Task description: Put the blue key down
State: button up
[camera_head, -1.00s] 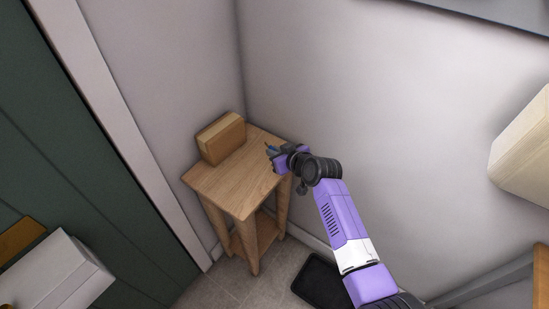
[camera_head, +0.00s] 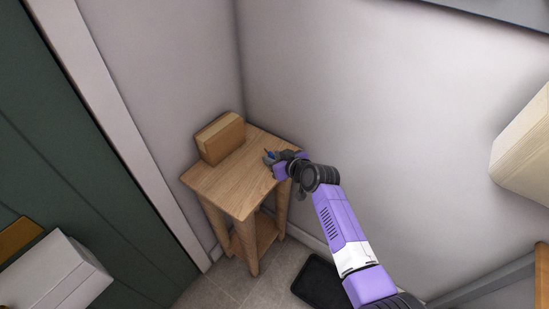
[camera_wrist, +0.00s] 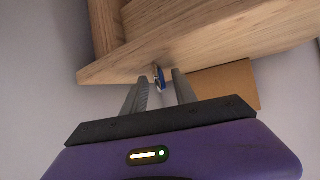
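The blue key (camera_wrist: 160,80) shows in the wrist view between and just beyond my two fingertips, at the edge of the wooden table top. It is a tiny blue spot in the head view (camera_head: 268,154). My gripper (camera_wrist: 160,82) is open, with a visible gap on each side of the key. In the head view my gripper (camera_head: 270,158) is at the right rear part of the small wooden table (camera_head: 229,187), low over its top. Whether the key rests on the wood is hard to tell.
A brown box (camera_head: 221,138) stands at the back left of the table top, and its side shows in the wrist view (camera_wrist: 228,85). Walls close in behind the table. The front of the table top is bare. A black tray (camera_head: 319,281) lies on the floor.

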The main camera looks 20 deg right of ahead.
jog(key=shift+r, duration=0.1)
jog(key=shift+s+r, duration=0.1)
jog(key=shift+s, duration=0.05)
jog(key=p+v, duration=0.1)
jog(key=v, duration=1)
jog(key=shift+s+d+r, duration=0.15)
jog(key=shift+s, duration=0.2)
jog(key=s+a+f+m+t+h, duration=0.1)
jog(key=s+f, duration=0.1)
jog(key=s, duration=1)
jog(key=s+a+f+m+h, duration=0.1)
jog(key=s+f+m+h, duration=0.15)
jog(key=s, duration=1.05)
jog(key=s+r+t, duration=0.2)
jog(key=s+r, duration=1.3)
jog(key=s, duration=0.4)
jog(key=shift+s+a+r+n+y, duration=0.3)
jog(key=shift+a+r+n+y, duration=0.05)
jog(key=shift+a+n+y, duration=0.1)
